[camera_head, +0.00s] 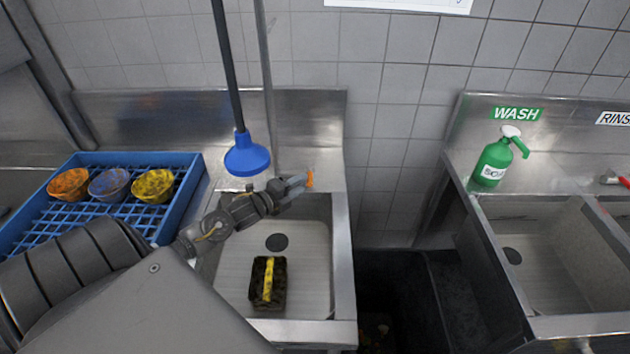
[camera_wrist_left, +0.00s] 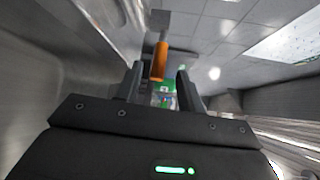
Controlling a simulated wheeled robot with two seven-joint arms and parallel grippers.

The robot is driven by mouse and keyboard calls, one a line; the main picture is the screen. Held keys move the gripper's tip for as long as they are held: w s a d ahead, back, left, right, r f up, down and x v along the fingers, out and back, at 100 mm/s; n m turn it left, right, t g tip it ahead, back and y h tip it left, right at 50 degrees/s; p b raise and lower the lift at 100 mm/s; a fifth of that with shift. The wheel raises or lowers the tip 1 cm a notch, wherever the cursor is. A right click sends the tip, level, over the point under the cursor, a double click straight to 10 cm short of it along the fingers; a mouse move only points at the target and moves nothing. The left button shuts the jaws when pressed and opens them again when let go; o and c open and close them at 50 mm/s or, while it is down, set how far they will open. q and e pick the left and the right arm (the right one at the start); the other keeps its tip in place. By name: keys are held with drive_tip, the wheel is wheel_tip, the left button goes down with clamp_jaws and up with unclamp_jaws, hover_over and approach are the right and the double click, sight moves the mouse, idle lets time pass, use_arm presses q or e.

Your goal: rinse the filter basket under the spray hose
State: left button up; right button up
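A dark, dirty-looking rectangular basket with a yellow bar (camera_head: 268,283), seemingly the filter basket, sits in the left sink (camera_head: 240,265) in front of the drain. The spray hose hangs from above, its blue bell-shaped head (camera_head: 246,157) over the sink's back edge. My left gripper (camera_head: 300,182) reaches across the back of the sink, right of the spray head. It is open at an orange handle (camera_head: 310,178). In the left wrist view the orange handle (camera_wrist_left: 160,62) lies between the spread fingers (camera_wrist_left: 158,78), with gaps on both sides. My right gripper is not in view.
A green spray bottle (camera_head: 494,160) stands by the wash sink (camera_head: 545,255) at right. A dark gap separates the two sinks.

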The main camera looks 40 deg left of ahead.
sight(310, 176)
use_arm(q)
drive_tip(key=w+b, duration=0.1)
drive_tip(key=w, duration=0.1)
drive_tip(key=w+f, duration=0.1)
drive_tip(key=w, duration=0.1)
drive_tip(key=w+b, duration=0.1)
drive_tip(key=w, duration=0.1)
drive_tip(key=shift+d+f+b, duration=0.15)
drive_tip(key=shift+d+b, duration=0.15)
drive_tip(key=shift+w+d, duration=0.1)
drive_tip(key=shift+w, duration=0.5)
drive_tip(key=shift+c, duration=0.5)
clamp_jaws()
